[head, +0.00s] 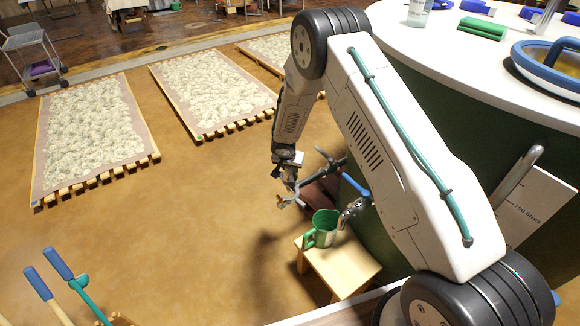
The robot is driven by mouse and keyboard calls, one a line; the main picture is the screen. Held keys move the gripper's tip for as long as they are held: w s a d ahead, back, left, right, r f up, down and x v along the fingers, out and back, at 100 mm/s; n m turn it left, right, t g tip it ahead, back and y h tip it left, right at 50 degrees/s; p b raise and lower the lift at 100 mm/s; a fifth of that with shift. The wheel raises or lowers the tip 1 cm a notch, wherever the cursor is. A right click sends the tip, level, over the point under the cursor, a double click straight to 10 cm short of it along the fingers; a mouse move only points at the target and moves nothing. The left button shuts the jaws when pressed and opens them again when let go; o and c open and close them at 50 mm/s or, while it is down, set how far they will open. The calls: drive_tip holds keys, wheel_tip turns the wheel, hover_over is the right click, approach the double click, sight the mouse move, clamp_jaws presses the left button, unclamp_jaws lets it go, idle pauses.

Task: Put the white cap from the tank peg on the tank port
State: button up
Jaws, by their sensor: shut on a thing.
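The tank (470,120) is the large dark green round vessel with a white top at the right. My gripper (289,190) hangs low in front of its left side, small in view. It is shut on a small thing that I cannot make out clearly. A thin dark bar and grey metal parts show close beside the fingers; I cannot tell whether they touch. A metal tap (355,208) with a blue lever (354,185) sticks out from the tank's lower left. I cannot clearly pick out the white cap, the tank peg or the tank port; my arm hides part of the tank.
A green jug (322,228) stands on a wooden stool (345,266) below the tap. A blue-rimmed ring (550,66) and green pads (482,28) lie on the tank top. Blue-handled tools (62,268) stand at lower left. Open floor lies left, with drying racks (95,130) beyond.

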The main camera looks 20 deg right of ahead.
drive_tip(key=shift+f, duration=0.55)
drive_tip(key=shift+f, duration=0.25)
drive_tip(key=o, duration=1.7)
wheel_tip(320, 180, up, 11)
drive_tip(key=shift+r, duration=0.2)
